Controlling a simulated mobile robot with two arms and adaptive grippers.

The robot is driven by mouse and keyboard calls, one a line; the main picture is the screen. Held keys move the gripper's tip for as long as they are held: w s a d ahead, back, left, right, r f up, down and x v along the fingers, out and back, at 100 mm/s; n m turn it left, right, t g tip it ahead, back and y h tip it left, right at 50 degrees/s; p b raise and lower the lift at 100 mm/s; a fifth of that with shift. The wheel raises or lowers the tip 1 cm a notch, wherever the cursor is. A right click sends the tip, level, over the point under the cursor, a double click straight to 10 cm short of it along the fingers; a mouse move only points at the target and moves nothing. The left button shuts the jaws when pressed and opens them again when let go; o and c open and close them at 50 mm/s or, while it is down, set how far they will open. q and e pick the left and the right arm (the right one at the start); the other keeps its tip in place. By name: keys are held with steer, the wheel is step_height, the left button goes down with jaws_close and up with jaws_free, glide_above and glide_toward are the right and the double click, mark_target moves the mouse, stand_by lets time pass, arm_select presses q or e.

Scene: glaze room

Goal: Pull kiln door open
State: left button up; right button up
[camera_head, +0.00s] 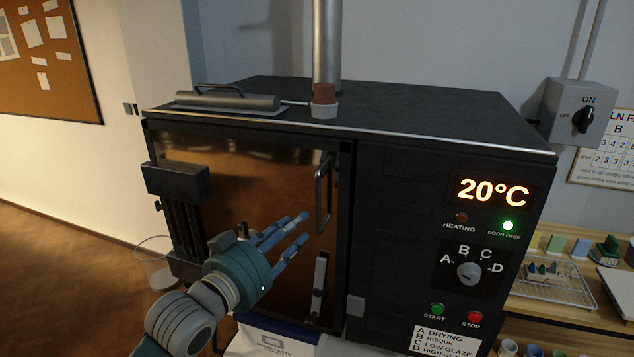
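The black kiln (390,118) stands on the far side, with a shiny coppery door (240,165) on its front left. The door looks shut against the frame. A dark upright bar handle (323,195) is at the door's right edge. My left gripper (297,230) is in front of the door, below and left of the handle. Its fingers are extended and spread, pointing right, with nothing between them. I cannot tell how far it is from the door surface. My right gripper is not in view.
A green lamp (507,225) labelled DOOR FREE is lit, and the display (492,192) reads 20°C. A shelf (560,310) with samples is at right. Open floor (60,275) lies at left.

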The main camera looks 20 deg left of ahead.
mark_target(318, 199)
arm_select(q)
steer(key=w+r+p, duration=0.1)
steer(key=w+d+r+p, duration=0.1)
steer(key=w+r, duration=0.1)
steer(key=shift+w, duration=0.2)
steer(key=p+x, duration=0.1)
steer(key=x, duration=0.4)
steer(key=shift+w+d+f, duration=0.15)
steer(key=shift+w+d, duration=0.1)
steer(key=shift+w, duration=0.35)
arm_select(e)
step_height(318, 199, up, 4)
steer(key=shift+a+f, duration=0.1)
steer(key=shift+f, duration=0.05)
arm_select(q)
steer(key=shift+d+f, duration=0.1)
jaws_close()
